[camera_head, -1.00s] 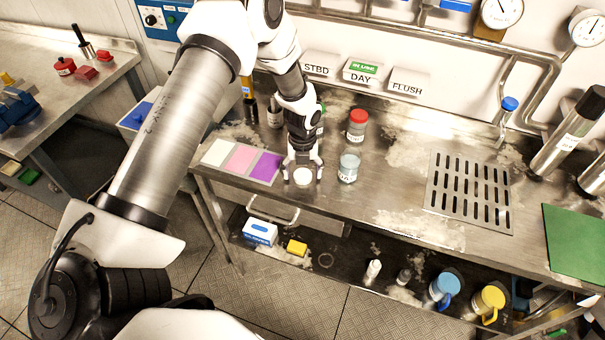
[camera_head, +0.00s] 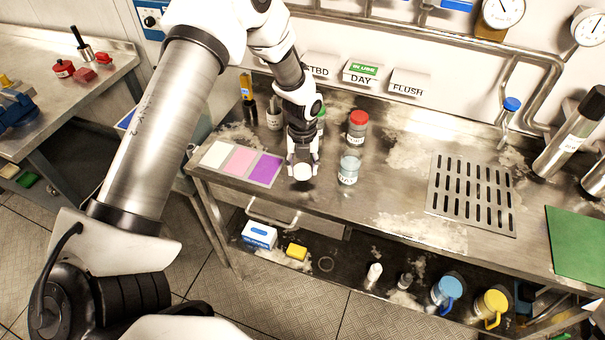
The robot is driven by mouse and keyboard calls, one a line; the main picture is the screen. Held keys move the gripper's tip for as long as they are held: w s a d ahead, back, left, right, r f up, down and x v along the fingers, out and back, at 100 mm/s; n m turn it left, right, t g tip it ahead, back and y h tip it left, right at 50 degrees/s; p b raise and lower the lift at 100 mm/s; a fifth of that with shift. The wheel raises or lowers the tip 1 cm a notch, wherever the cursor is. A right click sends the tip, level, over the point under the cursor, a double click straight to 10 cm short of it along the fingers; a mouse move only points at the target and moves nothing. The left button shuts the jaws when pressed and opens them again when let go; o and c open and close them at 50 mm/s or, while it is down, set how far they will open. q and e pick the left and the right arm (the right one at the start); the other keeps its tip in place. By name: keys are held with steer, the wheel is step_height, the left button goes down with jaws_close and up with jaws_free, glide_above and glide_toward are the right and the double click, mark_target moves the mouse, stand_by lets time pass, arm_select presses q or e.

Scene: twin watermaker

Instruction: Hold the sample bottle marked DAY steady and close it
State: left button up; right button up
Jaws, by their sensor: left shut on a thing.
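The clear sample bottle (camera_head: 348,171) stands upright on the metal bench; its label appears to read DAY, and I see no cap on its top. My left gripper (camera_head: 303,172) is to the left of this bottle, pointing down, with a gap between them. It is shut on a small white round cap (camera_head: 303,173), low over the bench. The fingers hide part of the cap, so I cannot tell whether it touches the bench. My right gripper is not in view.
A red-capped bottle (camera_head: 357,129) stands just behind the open one. A white, pink and purple card (camera_head: 240,161) lies to the left of the gripper. A slotted drain (camera_head: 470,193) lies to the right, with clear bench before it. Small bottles stand behind my left wrist.

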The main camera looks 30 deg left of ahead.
arm_select(q)
steer(key=s+d+r+b, duration=0.1)
steer(key=s+d+b, duration=0.1)
steer(key=s+d, duration=0.2)
steer(key=s+d+r+b, duration=0.1)
steer(key=s+d+b, duration=0.2)
steer(key=d, duration=0.6)
steer(key=shift+s+d, duration=0.3)
steer(key=shift+s, duration=0.45)
steer(key=shift+r, duration=0.1)
